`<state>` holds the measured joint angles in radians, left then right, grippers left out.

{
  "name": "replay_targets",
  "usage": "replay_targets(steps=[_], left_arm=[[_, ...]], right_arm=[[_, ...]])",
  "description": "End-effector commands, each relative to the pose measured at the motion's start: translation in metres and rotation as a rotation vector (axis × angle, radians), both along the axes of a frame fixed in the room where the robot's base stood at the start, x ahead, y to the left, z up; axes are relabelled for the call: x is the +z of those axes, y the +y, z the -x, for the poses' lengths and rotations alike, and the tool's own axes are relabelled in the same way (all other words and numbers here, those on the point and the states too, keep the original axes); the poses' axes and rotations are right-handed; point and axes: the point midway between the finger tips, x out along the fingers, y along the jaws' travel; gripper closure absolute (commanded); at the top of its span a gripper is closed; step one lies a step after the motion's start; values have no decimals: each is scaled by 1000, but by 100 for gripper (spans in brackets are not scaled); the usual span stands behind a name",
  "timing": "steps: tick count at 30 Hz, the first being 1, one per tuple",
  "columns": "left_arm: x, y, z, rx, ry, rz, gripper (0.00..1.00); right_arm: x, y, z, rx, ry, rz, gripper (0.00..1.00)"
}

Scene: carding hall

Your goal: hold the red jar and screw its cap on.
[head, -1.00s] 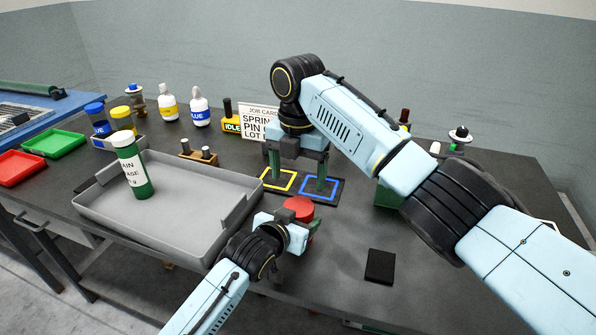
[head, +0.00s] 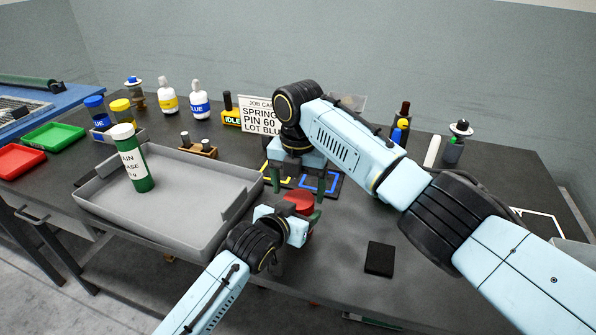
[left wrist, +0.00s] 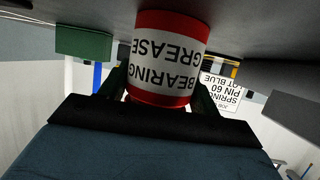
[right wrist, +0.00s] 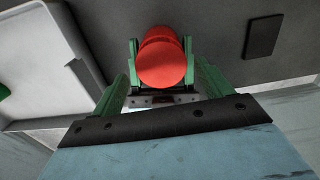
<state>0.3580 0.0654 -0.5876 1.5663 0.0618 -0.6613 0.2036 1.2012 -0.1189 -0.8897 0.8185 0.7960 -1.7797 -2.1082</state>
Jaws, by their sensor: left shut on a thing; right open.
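The red jar (left wrist: 165,55), with a white "BEARING GREASE" label, appears upside down in the left wrist view. My left gripper (head: 304,214) is shut on it near the front middle of the table. A round red top (head: 299,202), apparently the cap, faces up; it also shows in the right wrist view (right wrist: 162,64). Whether it is seated or threaded cannot be told. My right gripper (head: 298,184) is open and empty, pointing down over the jar. In the right wrist view its green fingers are spread either side of the red top, apart from it.
A grey tray (head: 172,233) holds a green jar with a white cap (head: 132,160). A black pad (head: 380,258) lies to the right of the jar. Behind are yellow and blue marked squares (head: 319,183) and a job card (head: 262,116). The front right table is mostly clear.

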Motion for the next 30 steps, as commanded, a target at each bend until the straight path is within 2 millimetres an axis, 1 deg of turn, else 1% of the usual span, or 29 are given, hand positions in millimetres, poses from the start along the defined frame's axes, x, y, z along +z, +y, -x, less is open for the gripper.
replay_targets(steps=[1, 3, 6, 16, 26, 27, 30], left_arm=[[-1, 0, 0, -1, 1, 0, 100], [-1, 0, 0, -1, 1, 0, 100], [-1, 0, 0, -1, 1, 0, 100], [0, 0, 0, -1, 1, 0, 100], [0, -1, 0, -1, 1, 0, 100], [0, -1, 0, -1, 1, 0, 100], [0, -1, 0, -1, 0, 0, 100]], right_arm=[[-7, 0, 0, 0, 2, 2, 22], [-14, 0, 0, 0, 0, 1, 22], [-20, 0, 0, 0, 0, 1, 22], [-22, 0, 0, 0, -1, 0, 22], [-22, 1, 0, 0, -1, -1, 65], [-22, 1, 0, 0, -1, -1, 67], [-22, 1, 0, -42, -1, -2, 67]])
